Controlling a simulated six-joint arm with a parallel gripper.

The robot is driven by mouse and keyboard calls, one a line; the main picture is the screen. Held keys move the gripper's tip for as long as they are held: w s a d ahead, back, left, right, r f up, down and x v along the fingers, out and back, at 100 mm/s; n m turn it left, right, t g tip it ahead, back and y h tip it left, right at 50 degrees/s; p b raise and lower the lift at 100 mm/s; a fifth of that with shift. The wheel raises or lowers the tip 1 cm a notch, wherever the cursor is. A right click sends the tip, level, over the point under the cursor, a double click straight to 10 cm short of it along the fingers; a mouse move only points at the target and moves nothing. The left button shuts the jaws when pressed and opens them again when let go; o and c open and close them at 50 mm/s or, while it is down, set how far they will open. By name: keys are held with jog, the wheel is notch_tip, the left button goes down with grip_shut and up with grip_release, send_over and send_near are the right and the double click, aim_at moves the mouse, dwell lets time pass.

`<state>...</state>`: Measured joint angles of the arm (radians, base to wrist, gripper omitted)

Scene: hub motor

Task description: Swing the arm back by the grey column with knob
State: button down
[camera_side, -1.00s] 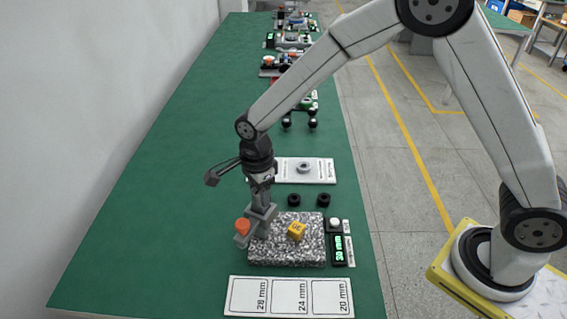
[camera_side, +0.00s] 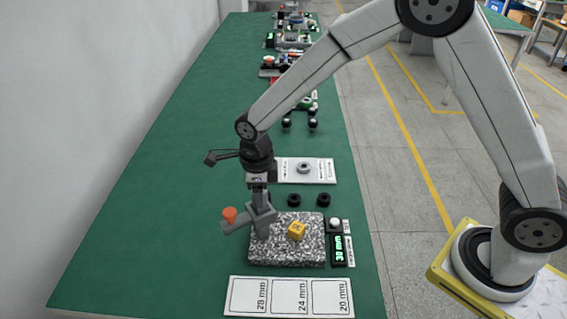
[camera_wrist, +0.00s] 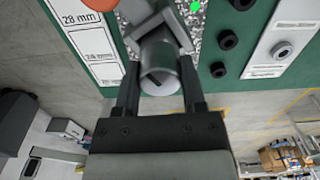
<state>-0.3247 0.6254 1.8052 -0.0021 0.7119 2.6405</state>
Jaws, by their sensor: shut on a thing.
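The grey column with knob (camera_side: 263,228) stands upright at the left part of a speckled granite block (camera_side: 290,257). A short grey arm reaches left from it, with an orange knob (camera_side: 229,215) at its outer end, past the block's left edge. My gripper (camera_side: 259,197) points down over the column and is shut on its upper part. In the wrist view, the fingers of my gripper (camera_wrist: 160,80) are on both sides of the column's round grey end (camera_wrist: 160,82). The orange knob (camera_wrist: 100,14) shows there at the top left, partly cut off. A yellow block (camera_side: 297,231) sits on the granite.
A display reading 30 mm (camera_side: 339,251) stands right of the granite. A white card marked 28, 24 and 20 mm (camera_side: 290,297) lies in front. The green table is clear on the left.

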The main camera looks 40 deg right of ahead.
jog(key=shift+c, duration=0.8)
grip_release()
jog(key=shift+r, duration=0.1)
jog(key=shift+r, duration=3.85)
jog(key=shift+d, duration=0.15)
